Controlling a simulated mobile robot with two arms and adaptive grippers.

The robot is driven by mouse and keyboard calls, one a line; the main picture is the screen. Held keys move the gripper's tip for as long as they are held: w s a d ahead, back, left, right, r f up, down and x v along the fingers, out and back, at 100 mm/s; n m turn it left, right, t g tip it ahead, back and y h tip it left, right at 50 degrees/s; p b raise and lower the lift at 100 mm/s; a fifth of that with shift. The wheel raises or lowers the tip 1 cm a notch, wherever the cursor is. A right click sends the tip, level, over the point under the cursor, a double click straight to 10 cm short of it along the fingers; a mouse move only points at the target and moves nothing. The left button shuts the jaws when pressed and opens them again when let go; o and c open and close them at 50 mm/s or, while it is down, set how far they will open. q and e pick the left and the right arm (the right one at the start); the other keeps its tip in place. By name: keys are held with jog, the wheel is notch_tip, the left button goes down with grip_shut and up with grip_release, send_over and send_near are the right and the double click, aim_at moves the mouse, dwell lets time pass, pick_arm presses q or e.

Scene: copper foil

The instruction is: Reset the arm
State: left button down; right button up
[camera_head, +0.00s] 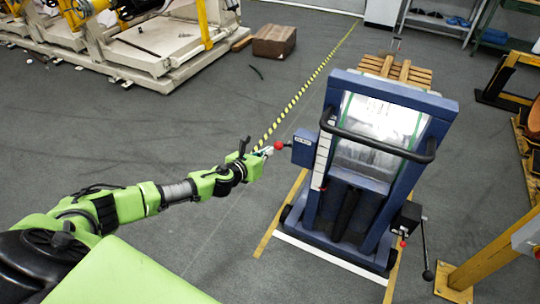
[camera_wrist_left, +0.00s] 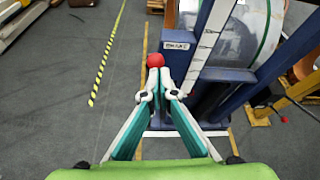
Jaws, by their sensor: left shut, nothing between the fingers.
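My left arm reaches in from the left in the head view. My left gripper (camera_head: 264,152) is at the left side of a blue machine (camera_head: 340,225), with its tips close to a red ball knob (camera_head: 279,146). In the left wrist view the two fingers of the gripper (camera_wrist_left: 159,82) come together at the tips, with nothing held between them. The red knob (camera_wrist_left: 155,60) shows just beyond the fingertips; I cannot tell whether they touch it. My right gripper is in neither view.
The machine carries a shiny roll (camera_head: 375,130) and a black bar handle (camera_head: 378,147). A crank (camera_head: 424,250) sticks out at its lower right. A yellow post (camera_head: 480,258) stands further right. A cardboard box (camera_head: 274,41) lies far back. The floor left of the machine is open.

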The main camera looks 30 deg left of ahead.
pick_arm(q)
jog(key=shift+s+r, duration=0.35)
jog(key=shift+r, duration=0.3)
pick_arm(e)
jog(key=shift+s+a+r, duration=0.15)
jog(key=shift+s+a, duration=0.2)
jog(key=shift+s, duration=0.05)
pick_arm(q)
jog(key=shift+d, duration=0.1)
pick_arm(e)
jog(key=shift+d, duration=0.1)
